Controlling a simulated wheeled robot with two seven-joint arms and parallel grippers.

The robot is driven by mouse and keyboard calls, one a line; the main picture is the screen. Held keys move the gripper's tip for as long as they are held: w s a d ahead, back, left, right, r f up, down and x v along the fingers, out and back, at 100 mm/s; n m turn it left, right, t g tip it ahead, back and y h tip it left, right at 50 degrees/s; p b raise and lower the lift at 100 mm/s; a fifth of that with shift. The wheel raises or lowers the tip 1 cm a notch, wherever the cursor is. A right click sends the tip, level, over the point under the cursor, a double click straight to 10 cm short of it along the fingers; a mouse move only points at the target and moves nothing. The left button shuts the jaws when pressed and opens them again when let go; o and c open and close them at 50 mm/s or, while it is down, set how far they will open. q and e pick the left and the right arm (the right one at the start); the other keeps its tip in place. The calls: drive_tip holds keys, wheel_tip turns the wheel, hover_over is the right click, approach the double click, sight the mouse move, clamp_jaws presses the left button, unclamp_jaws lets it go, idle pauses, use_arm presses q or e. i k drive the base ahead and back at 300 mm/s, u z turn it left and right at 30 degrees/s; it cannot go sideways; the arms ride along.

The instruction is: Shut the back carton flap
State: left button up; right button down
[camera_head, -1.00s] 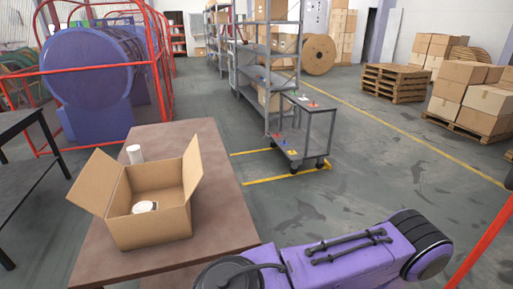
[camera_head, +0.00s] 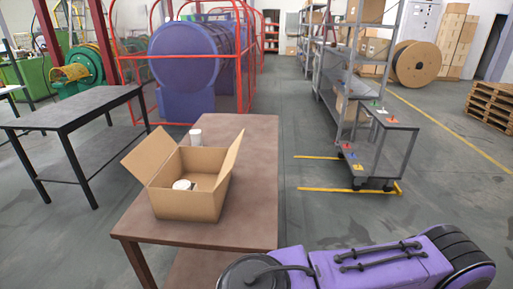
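An open cardboard carton (camera_head: 187,204) sits on a brown table. Its left flap (camera_head: 147,155) leans outward and its right flap (camera_head: 230,158) stands up, tilted outward. The back wall's inside shows, but I cannot make out a separate back flap. A white round item (camera_head: 182,185) lies inside the carton. Neither of my grippers is in view; a purple arm link of mine crosses the bottom right, apart from the carton.
The brown table (camera_head: 240,226) has bare room right of the carton. A white cup (camera_head: 195,137) stands behind the carton. A dark table (camera_head: 75,112) is at left.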

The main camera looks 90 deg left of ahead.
sight(228, 166)
drive_tip(key=u, duration=2.6)
